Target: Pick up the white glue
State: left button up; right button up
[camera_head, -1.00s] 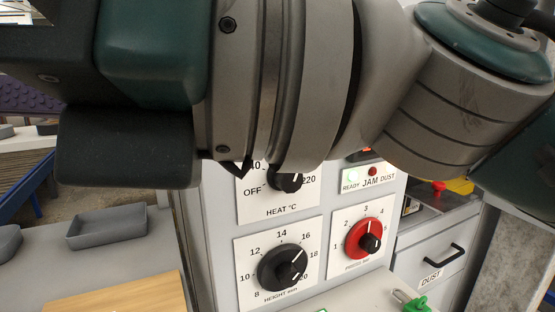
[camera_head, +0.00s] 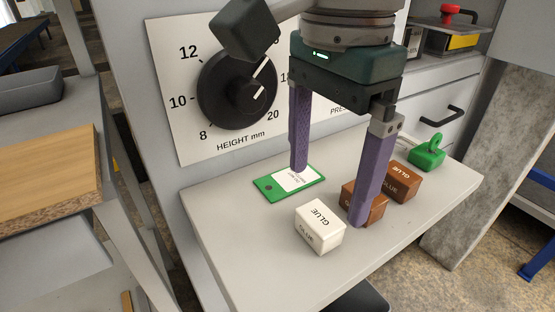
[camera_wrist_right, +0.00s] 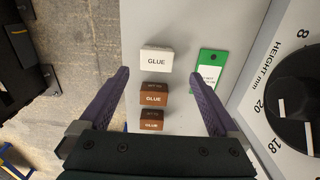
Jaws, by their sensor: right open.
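The white glue (camera_head: 320,226) is a small white block marked GLUE, sitting on the grey shelf near its front edge. It also shows in the right wrist view (camera_wrist_right: 156,60), beyond the fingertips and roughly centred between them. My right gripper (camera_head: 328,196) is open and empty, with purple fingers spread wide above the shelf, to the right of and behind the white glue. In the head view its near finger covers part of a brown glue block (camera_head: 376,207). A second brown glue block (camera_head: 398,182) sits just behind. My left gripper is not in view.
A green card (camera_head: 289,184) with a white label lies by the panel, beside the white glue. The height dial (camera_head: 237,85) stands behind. A wooden board (camera_head: 45,175) lies at left.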

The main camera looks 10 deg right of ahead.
aim_at(317, 236)
jog(key=f, duration=0.3)
jog(key=s+f, duration=0.1)
jog(key=f, duration=0.1)
jog(key=shift+a, duration=0.2)
jog(key=shift+w+f, duration=0.1)
jog(key=shift+f, duration=0.25)
jog(key=c, duration=1.5)
jog(key=shift+o, duration=0.2)
jog(key=shift+r, duration=0.1)
jog(key=shift+r, duration=0.1)
notch_tip(317, 236, up, 20)
jog(key=p, duration=0.2)
